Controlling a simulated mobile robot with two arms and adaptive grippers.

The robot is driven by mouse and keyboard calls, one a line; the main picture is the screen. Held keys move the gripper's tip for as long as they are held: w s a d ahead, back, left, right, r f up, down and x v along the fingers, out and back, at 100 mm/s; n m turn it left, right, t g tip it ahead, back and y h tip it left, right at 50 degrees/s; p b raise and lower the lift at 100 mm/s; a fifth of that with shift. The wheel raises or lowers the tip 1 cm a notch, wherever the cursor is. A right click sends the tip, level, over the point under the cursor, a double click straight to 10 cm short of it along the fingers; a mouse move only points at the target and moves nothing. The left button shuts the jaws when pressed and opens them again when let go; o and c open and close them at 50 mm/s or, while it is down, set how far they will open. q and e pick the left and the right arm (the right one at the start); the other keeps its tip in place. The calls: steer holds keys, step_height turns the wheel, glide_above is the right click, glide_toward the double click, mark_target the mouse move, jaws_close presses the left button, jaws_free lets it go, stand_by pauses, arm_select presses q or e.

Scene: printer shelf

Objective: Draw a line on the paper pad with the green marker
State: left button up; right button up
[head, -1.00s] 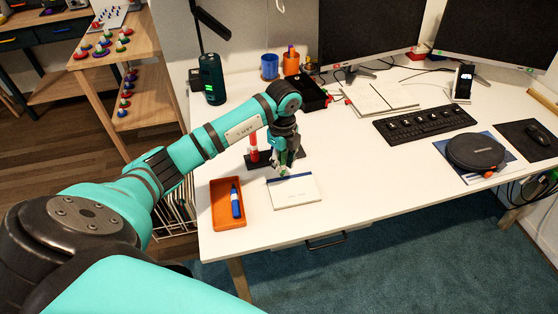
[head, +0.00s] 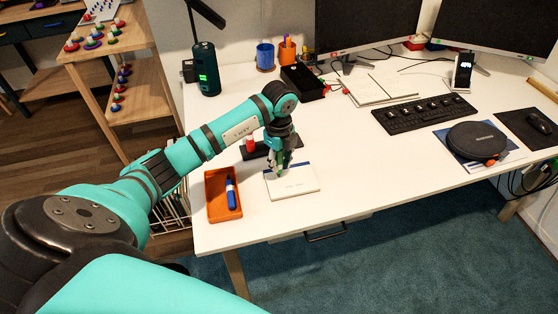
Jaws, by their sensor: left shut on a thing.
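The white paper pad (head: 297,188) with a dark blue top band lies near the front left of the white desk. My left gripper (head: 280,166) points down over the pad's upper left part. It is shut on the green marker (head: 280,173), of which only a small green piece shows between and below the fingers. The marker's tip is at or just above the paper; I cannot tell whether it touches. Faint short marks show on the pad, too small to make out. My right gripper is not in view.
An orange tray (head: 208,200) holding a blue marker (head: 231,193) sits left of the pad. A dark holder with a red marker (head: 250,146) stands behind the pad. A keyboard (head: 424,116) and an open notebook (head: 372,89) lie farther right. Desk right of the pad is clear.

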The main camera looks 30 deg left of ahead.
arm_select(q)
steer(key=shift+f, duration=0.4)
stand_by(0.7)
steer(key=shift+w+d+r, duration=0.1)
steer(key=shift+w+d, duration=0.15)
steer(key=shift+w+d, duration=0.5)
stand_by(0.5)
steer(key=shift+w+d, duration=0.25)
steer(key=shift+w, duration=0.05)
steer(key=shift+w+d+b, duration=0.35)
steer(key=shift+w+d, duration=1)
steer(key=shift+w, duration=0.25)
stand_by(1.0)
step_height(320, 180, up, 7)
steer(key=p, duration=0.6)
stand_by(0.4)
